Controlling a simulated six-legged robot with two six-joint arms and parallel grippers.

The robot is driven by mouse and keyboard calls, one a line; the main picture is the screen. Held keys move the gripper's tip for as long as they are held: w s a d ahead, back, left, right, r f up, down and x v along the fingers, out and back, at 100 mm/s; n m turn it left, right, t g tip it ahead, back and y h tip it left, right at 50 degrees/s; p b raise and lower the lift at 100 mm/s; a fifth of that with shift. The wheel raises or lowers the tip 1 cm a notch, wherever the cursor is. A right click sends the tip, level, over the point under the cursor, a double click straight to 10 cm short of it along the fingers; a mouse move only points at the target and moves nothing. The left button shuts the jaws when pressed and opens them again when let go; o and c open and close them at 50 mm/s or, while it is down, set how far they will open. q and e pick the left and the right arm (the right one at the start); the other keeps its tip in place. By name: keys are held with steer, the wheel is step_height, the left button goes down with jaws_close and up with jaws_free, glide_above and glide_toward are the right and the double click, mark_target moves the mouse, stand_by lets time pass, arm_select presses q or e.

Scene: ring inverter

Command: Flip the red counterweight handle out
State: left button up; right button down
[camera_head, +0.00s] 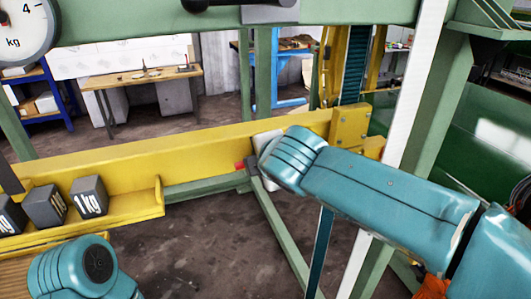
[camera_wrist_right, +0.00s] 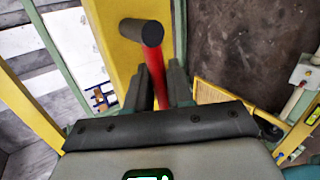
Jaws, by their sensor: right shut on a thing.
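The red handle (camera_wrist_right: 155,75) shows in the right wrist view as a red bar with a dark cylinder (camera_wrist_right: 142,32) across its far end. My right gripper (camera_wrist_right: 156,87) is shut on the red bar, with one dark finger on each side of it. In the head view my right arm reaches in from the right to the yellow beam (camera_head: 220,148). A small red bit (camera_head: 239,166) shows there just left of my wrist, and the wrist hides the rest of the handle and the fingers. Only a teal part of my left arm shows at the lower left; its gripper is out of view.
Dark weights (camera_head: 89,197), one marked 1 kg, stand on a yellow shelf (camera_head: 140,209) at the left. Green frame posts (camera_head: 278,228) and a white upright (camera_head: 418,90) stand near my right arm. A dial (camera_head: 24,28) is at the upper left. The floor between is clear.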

steer(key=shift+r+y+p, duration=0.25)
steer(key=shift+y+p, duration=0.05)
steer(key=shift+p, duration=0.05)
steer(key=shift+m, duration=0.3)
steer(key=c, duration=1.2)
jaws_free()
steer(key=shift+a, duration=0.1)
steer(key=shift+s, duration=0.1)
steer(key=b+v, duration=0.2)
steer(key=v, duration=1.4)
steer(key=shift+r+b, duration=0.15)
steer(key=shift+b, duration=0.15)
